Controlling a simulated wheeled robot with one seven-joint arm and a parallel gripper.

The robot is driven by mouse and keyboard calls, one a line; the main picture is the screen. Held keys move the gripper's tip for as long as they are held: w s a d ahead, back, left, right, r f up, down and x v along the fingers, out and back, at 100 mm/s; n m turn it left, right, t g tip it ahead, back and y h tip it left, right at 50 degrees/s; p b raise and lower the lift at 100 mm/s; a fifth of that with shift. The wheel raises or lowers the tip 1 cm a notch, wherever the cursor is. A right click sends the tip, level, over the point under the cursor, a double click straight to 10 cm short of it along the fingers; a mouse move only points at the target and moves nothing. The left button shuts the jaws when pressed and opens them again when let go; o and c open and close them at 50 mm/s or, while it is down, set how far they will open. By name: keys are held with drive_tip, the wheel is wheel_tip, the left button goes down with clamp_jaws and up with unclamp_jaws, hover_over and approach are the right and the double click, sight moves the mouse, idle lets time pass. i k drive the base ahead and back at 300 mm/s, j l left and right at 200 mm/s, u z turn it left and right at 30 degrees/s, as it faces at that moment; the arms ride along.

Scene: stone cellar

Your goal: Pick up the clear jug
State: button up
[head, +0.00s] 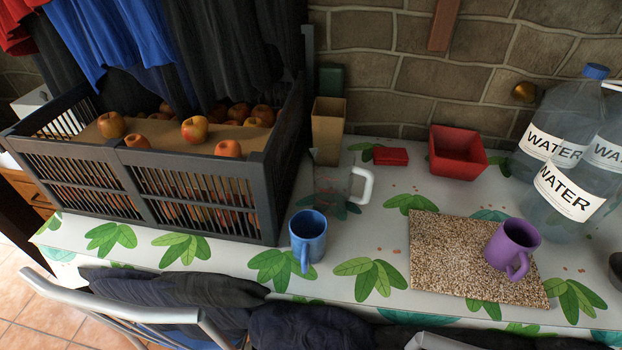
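The clear jug (331,187) stands upright on the table in the head view, near the middle. Its body is see-through with faint reddish marks, and its white handle points right. The blue mug stands in front of it and a little left; a tan tall container is just behind it. My gripper is not in view.
A dark slatted crate (133,177) of apples fills the table's left. A blue mug (308,238), a purple mug (511,246) on a speckled board (444,262), a red bowl (457,153) and large water bottles (572,190) stand around. A clothes-draped chair (190,313) lines the front edge.

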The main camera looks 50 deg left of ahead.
sight(342, 184)
drive_tip(key=u, duration=1.65)
